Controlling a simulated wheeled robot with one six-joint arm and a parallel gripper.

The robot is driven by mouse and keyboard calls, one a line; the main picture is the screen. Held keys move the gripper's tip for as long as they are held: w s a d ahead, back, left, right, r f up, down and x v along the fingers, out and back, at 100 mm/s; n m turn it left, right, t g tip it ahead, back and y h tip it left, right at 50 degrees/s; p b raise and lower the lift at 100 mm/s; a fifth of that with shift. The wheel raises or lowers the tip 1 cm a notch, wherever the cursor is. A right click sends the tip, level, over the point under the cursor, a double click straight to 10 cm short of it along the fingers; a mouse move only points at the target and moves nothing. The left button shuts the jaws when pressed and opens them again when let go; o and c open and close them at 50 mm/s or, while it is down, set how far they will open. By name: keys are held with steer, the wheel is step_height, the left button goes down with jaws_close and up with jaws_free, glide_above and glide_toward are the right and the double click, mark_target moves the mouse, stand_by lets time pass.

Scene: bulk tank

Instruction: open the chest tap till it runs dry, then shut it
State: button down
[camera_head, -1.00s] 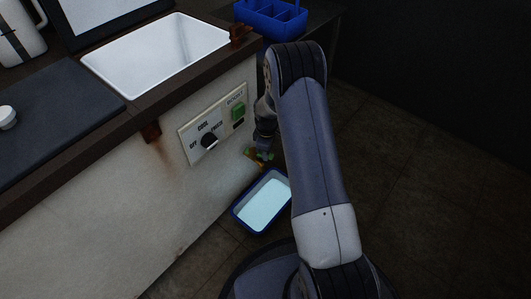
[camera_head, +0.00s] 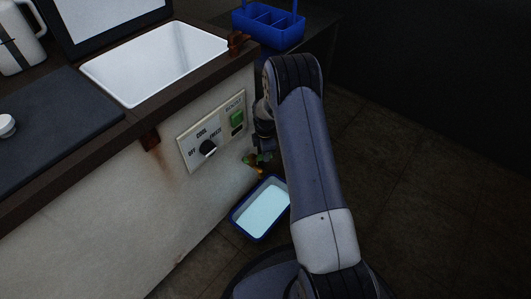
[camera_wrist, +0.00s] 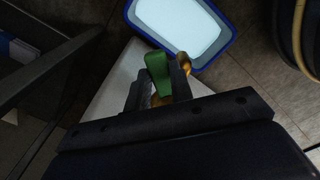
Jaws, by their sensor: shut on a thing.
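The chest tap (camera_head: 252,160) is brass with a green lever, low on the pale chest front (camera_head: 100,220). My gripper (camera_head: 264,146) is at the tap, partly hidden behind my arm in the head view. In the wrist view my gripper (camera_wrist: 160,92) is shut on the green lever (camera_wrist: 157,70), and brass of the tap shows beside and below the fingers. A blue tray (camera_head: 238,224) with pale liquid in it stands on the floor below the tap; it also shows in the wrist view (camera_wrist: 226,50). I cannot tell whether liquid is running from the tap.
A control panel (camera_head: 222,140) with a black knob (camera_head: 207,149) and a green switch (camera_head: 237,118) is on the chest front, close to my arm. Above are an open white basin (camera_head: 160,60), a dark lid and a blue caddy (camera_head: 268,24). The floor to the right is clear.

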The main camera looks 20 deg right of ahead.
stand_by(0.3)
steer(key=c, duration=1.2)
jaws_free()
steer(key=shift+c, duration=0.2)
step_height(320, 180, up, 11)
steer(key=p, duration=0.3)
steer(key=shift+p, duration=0.35)
steer(key=shift+f, duration=0.15)
steer(key=shift+c, duration=0.4)
